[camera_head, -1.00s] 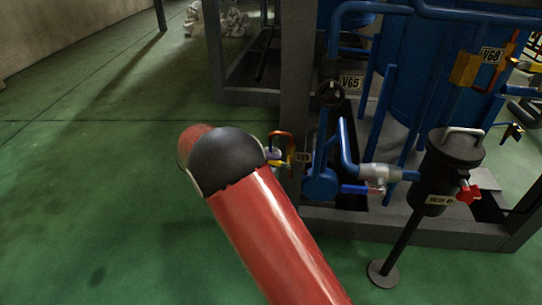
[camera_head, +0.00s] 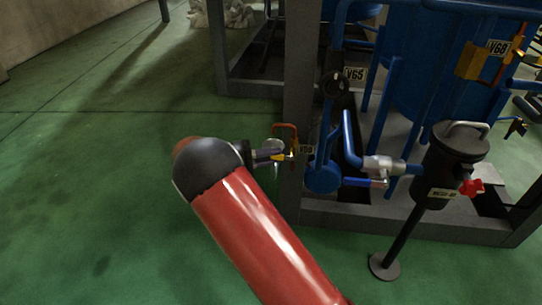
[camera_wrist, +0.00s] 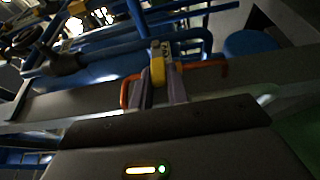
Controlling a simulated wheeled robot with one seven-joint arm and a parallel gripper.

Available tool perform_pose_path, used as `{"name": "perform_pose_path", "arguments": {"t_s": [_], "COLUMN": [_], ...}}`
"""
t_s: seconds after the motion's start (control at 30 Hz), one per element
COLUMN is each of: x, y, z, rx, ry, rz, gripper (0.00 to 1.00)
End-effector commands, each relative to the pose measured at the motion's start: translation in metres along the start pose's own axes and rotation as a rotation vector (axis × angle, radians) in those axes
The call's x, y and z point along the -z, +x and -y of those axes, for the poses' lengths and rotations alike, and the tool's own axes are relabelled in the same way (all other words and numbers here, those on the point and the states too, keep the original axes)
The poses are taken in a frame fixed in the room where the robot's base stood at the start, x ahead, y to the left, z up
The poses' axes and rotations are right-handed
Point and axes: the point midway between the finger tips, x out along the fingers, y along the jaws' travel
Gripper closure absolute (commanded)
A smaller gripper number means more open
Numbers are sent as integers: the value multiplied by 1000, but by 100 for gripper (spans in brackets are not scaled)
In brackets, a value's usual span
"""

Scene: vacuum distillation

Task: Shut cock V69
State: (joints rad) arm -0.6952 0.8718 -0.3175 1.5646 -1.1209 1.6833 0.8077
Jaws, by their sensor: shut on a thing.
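Cock V69 has a small yellow handle (camera_head: 281,156) beside an orange-red bent pipe (camera_head: 286,127), in front of the grey frame post in the head view. Its tag (camera_head: 306,150) is small and partly covered. My gripper (camera_head: 274,156) reaches the handle from the left, at the end of my red arm. In the wrist view, my gripper (camera_wrist: 162,88) has its two fingers closed around the yellow handle (camera_wrist: 157,70), with the orange-red pipe (camera_wrist: 125,92) passing on both sides. The cock's body is mostly hidden behind the fingers.
Right of the cock are a blue flanged pipe (camera_head: 323,177), a blue-handled valve (camera_head: 364,182) and a black canister (camera_head: 449,163) on a stand. The V65 handwheel (camera_head: 336,85) is above. Green floor (camera_head: 100,200) is free to the left.

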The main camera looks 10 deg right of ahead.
Motion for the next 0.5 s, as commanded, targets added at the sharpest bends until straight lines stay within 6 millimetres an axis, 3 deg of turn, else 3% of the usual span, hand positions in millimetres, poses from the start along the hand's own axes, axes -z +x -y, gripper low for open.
{"name": "perform_pose_path", "arguments": {"t_s": [0.03,0.07,0.2,0.5], "x": [0,0,0,0], "y": [0,0,0,-1], "z": [1,2,1,1], "rx": [0,0,1,1], "ry": [-3,-3,-3,-1], "rz": [-1,-1,0,0], "gripper": [100,82,64,62]}}
